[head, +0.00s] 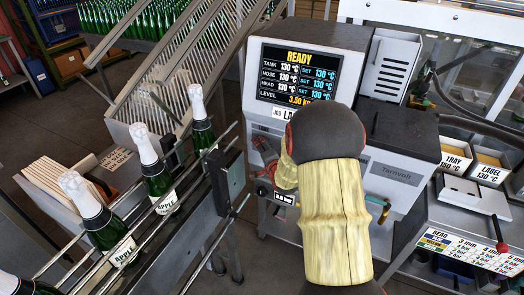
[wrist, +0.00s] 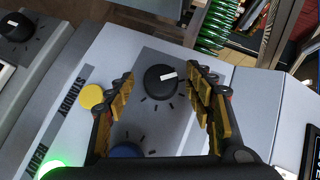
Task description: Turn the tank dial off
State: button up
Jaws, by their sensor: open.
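A black round dial (wrist: 160,80) with a white pointer and tick marks around it sits on a dark panel in the wrist view. Its pointer aims to the right and slightly up. I see no readable tank label beside it there. My gripper (wrist: 161,76) is open, with one yellow-padded finger on each side of the dial; I cannot tell whether they touch it. In the head view my arm hides most of the panel below the screen. The screen (head: 296,76) reads READY, with TANK at 130 °C and SET at 130 °C.
In the head view, foil-topped bottles (head: 155,173) stand on a rail at left. Labelled bins (head: 490,163) are at right.

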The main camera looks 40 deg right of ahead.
jog(key=c, duration=1.1)
jog(key=shift+c, duration=0.3)
